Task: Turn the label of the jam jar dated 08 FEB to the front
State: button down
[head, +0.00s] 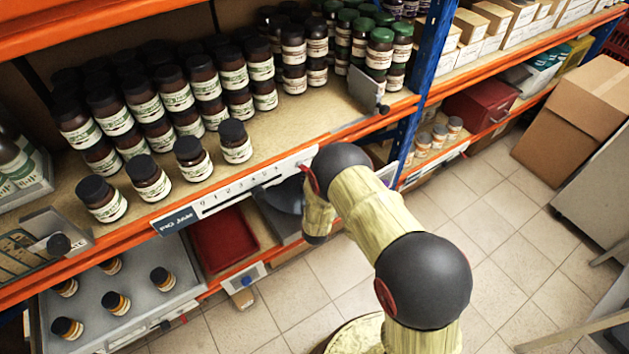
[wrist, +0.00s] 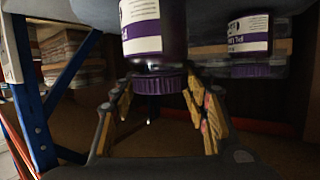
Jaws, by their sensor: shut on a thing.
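In the wrist view, my gripper (wrist: 158,84) is shut with one finger on each side of the purple lid of a jar (wrist: 141,28). The jar looks upside down in this view, with a white and purple label facing the camera. Its lettering is cut off and no date can be read. A second purple-lidded jar (wrist: 249,35) with a similar label stands to the right, apart from my fingers. In the head view, my gripper and the jar it holds are hidden; my arm reaches below the upper shelf's front edge.
Several dark-lidded jars (head: 193,158) stand along the front of the upper shelf, with dense rows behind. A blue upright post (head: 428,50) rises right of my arm. On the lower level are a red bin (head: 224,236) and a grey tray (head: 92,337) with small jars.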

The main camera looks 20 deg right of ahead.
dwell(0.3)
jog(key=c, duration=1)
grip_release()
jog(key=shift+f, duration=0.1)
jog(key=shift+o, duration=0.6)
jog(key=shift+s+f, duration=0.1)
jog(key=v, duration=1.2)
